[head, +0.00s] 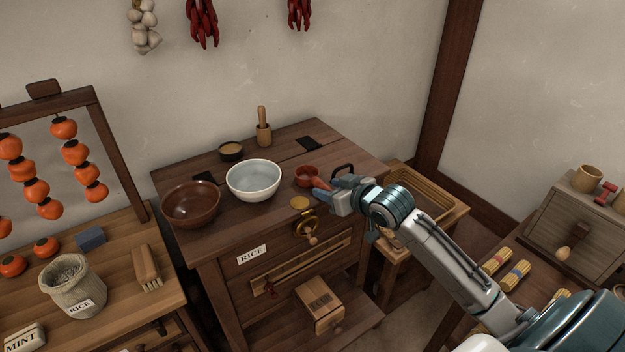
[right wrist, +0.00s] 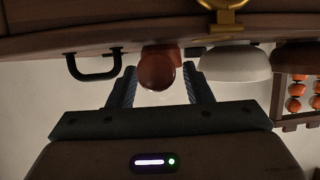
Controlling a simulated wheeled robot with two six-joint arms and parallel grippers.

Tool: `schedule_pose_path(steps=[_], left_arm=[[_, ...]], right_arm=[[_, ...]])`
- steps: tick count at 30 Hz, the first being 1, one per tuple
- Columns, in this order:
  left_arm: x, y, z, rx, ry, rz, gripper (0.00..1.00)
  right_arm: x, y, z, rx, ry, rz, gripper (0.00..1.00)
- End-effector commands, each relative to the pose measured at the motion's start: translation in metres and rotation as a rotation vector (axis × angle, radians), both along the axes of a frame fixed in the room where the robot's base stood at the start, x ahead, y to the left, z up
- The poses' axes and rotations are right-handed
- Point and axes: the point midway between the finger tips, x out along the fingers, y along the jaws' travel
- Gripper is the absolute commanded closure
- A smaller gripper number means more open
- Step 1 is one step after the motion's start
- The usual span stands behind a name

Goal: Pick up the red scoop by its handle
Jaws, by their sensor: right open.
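The red scoop (head: 306,175) lies on the dark wooden cabinet top, right of the white bowl, its handle side toward my right gripper (head: 324,193). My right gripper is open, with its fingers at the handle side of the scoop. In the right wrist view, which is upside down, the scoop's rounded red-brown end (right wrist: 157,72) shows between the two spread fingers. Contact with the fingers cannot be told. The gripper hides part of the handle in the head view. My left gripper is not in view.
A white bowl (head: 254,179) and a brown bowl (head: 190,203) stand left of the scoop. A black loop handle (head: 343,170) rises close behind my right gripper. A brass disc (head: 300,202) and crank (head: 309,229) are at the cabinet's front edge. A mortar with pestle (head: 264,132) stands behind.

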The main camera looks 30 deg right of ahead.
Motion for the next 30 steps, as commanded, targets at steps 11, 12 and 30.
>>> schedule_pose_path(steps=[11,12,30], left_arm=[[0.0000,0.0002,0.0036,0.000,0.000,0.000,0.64],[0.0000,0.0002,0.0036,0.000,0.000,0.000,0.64],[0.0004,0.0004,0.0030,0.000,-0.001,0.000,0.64]], right_arm=[[0.0136,0.0023,-0.0062,-0.002,0.000,0.001,0.55],[0.0136,0.0023,-0.0062,-0.002,0.000,0.001,0.55],[0.0135,0.0022,-0.0046,-0.002,-0.001,0.001,1.00]])
